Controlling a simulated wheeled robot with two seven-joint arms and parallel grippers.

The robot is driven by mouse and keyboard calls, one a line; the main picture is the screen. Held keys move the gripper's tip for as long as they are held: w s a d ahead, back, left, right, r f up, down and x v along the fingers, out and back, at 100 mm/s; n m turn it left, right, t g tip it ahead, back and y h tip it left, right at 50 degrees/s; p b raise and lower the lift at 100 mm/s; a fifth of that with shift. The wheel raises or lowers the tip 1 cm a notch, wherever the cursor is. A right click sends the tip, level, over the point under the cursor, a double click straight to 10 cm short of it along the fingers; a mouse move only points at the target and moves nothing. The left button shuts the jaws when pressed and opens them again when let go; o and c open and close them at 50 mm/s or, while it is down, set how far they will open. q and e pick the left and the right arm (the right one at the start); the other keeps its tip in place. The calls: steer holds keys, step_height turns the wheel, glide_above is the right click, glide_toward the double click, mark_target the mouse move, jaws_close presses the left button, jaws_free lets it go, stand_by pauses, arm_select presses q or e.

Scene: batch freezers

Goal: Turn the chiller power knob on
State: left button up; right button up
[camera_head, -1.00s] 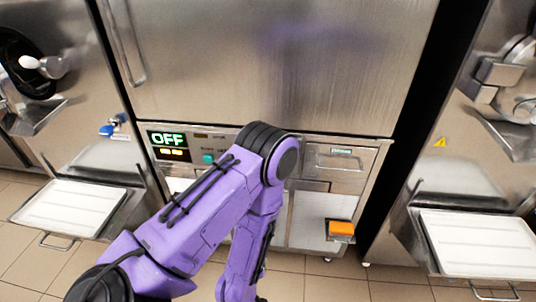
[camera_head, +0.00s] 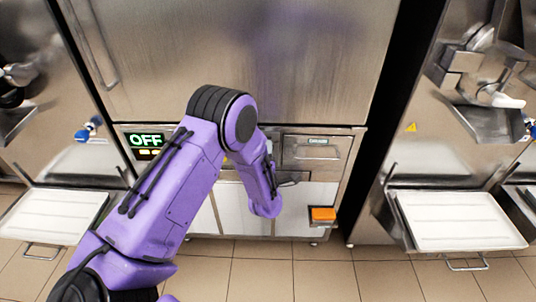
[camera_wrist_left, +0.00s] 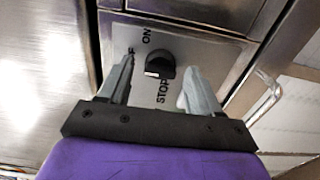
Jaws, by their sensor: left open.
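The black chiller power knob (camera_wrist_left: 166,69) sits on a steel panel in the left wrist view, with ON above it, STOP below it and a partly hidden OFF label at its left. In the head view a display (camera_head: 146,140) on the chiller (camera_head: 240,50) reads OFF. My purple left arm hides the knob and gripper there. My right gripper is not in view.
Freezers with white trays stand at the left (camera_head: 50,214) and right (camera_head: 455,220). A drawer handle (camera_wrist_left: 268,95) lies right of the gripper. The tiled floor in front is clear.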

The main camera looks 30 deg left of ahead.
arm_select(q)
steer(key=c, duration=1)
steer(key=shift+c, duration=0.2)
steer(key=shift+m, duration=0.4)
steer(key=shift+m+b, duration=0.55)
steer(key=shift+m, duration=8.05)
